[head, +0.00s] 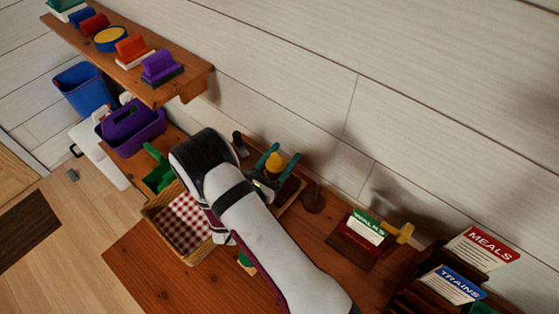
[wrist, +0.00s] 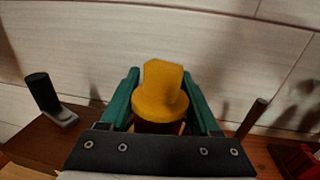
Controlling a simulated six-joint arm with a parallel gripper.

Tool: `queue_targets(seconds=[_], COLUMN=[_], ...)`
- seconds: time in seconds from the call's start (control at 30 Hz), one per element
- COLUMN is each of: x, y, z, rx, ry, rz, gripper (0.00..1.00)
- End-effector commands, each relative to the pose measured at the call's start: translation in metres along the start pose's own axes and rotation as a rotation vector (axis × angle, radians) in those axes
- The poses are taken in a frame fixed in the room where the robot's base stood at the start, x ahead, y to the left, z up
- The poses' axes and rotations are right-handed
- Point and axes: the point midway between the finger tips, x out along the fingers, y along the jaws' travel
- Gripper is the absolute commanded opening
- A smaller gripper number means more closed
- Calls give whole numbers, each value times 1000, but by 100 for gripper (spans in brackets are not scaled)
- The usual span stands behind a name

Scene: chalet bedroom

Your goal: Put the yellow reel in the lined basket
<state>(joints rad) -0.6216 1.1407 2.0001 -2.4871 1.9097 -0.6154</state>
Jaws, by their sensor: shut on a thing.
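The yellow reel (head: 275,164) is between the green fingers of my gripper (head: 278,160), over the back of the table near the wall. In the wrist view the yellow reel (wrist: 160,103) sits upright between both fingers, with a dark brown part below it. My gripper is shut on it. Whether the reel is clear of the surface below cannot be told. The lined basket (head: 150,217) is wicker with a red and white checked cloth. It stands to the left of the gripper, partly hidden by my arm.
A dark upright cylinder (head: 238,140) and a thin post on a round base (head: 313,203) flank the gripper. A green object (head: 158,170) and purple caddy (head: 133,125) lie beyond the basket. A WALKS box (head: 362,238) stands right. A wall shelf (head: 188,82) hangs upper left.

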Motion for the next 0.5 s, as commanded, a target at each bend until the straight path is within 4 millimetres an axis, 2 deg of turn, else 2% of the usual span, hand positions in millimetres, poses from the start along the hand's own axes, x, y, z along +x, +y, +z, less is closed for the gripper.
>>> queue_targets(seconds=[0.13,0.3,0.4,0.5], x=[0,0,0,0], y=[0,0,0,0], z=[25,69,87,96], rx=[4,6,4,0], ry=[-2,-2,-2,-1], rz=[0,-1,0,0], gripper=[8,8,8,8])
